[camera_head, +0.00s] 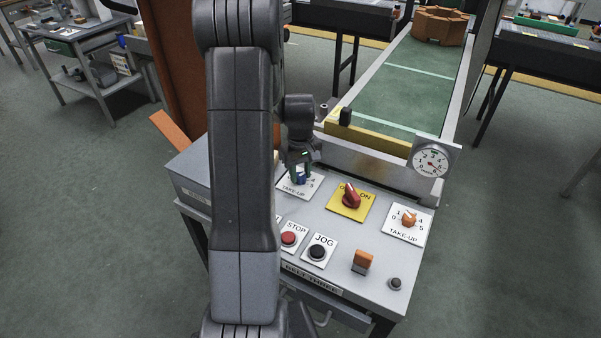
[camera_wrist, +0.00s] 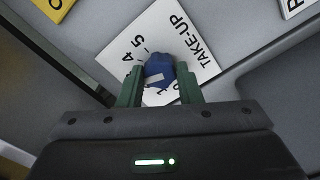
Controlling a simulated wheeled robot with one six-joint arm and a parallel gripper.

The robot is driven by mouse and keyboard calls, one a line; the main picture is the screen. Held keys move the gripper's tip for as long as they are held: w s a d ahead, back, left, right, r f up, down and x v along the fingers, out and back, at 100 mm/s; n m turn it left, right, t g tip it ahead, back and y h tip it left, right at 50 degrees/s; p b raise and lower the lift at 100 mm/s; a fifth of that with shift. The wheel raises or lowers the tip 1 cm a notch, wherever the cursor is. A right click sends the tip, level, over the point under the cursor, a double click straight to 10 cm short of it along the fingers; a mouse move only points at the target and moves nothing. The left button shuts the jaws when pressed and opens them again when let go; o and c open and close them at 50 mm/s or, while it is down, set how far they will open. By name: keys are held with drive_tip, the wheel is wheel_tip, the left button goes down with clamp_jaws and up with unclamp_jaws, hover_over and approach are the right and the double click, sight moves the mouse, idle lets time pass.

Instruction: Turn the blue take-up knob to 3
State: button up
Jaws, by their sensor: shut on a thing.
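The blue take-up knob (camera_head: 300,178) sits on a white plate marked TAKE-UP (camera_head: 293,190) at the back left of the panel. In the wrist view the blue knob (camera_wrist: 157,70) is between the two green fingers of my gripper (camera_wrist: 159,82), which is shut on it. My gripper (camera_head: 301,168) comes down from above in the head view. The plate (camera_wrist: 190,45) shows 5 and 4 clearly, and a 1 partly by the right finger. A pale mark shows on the knob's near side. The fingers hide other numbers, so I cannot tell its setting.
A red knob (camera_head: 351,196) on a yellow plate and an orange take-up knob (camera_head: 408,219) stand to the right. In front are a red STOP button (camera_head: 289,238), a black JOG button (camera_head: 317,252) and an orange switch (camera_head: 362,261). A gauge (camera_head: 430,163) stands behind.

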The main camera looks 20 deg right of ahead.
sight(301, 175)
idle(0.4)
drive_tip(key=o, duration=1)
drive_tip(key=shift+c, duration=0.2)
wheel_tip(301, 175, up, 14)
drive_tip(key=shift+f, duration=0.15)
wheel_tip(301, 175, down, 14)
drive_tip(key=shift+r, duration=0.1)
drive_tip(key=shift+r, duration=0.1)
idle(0.3)
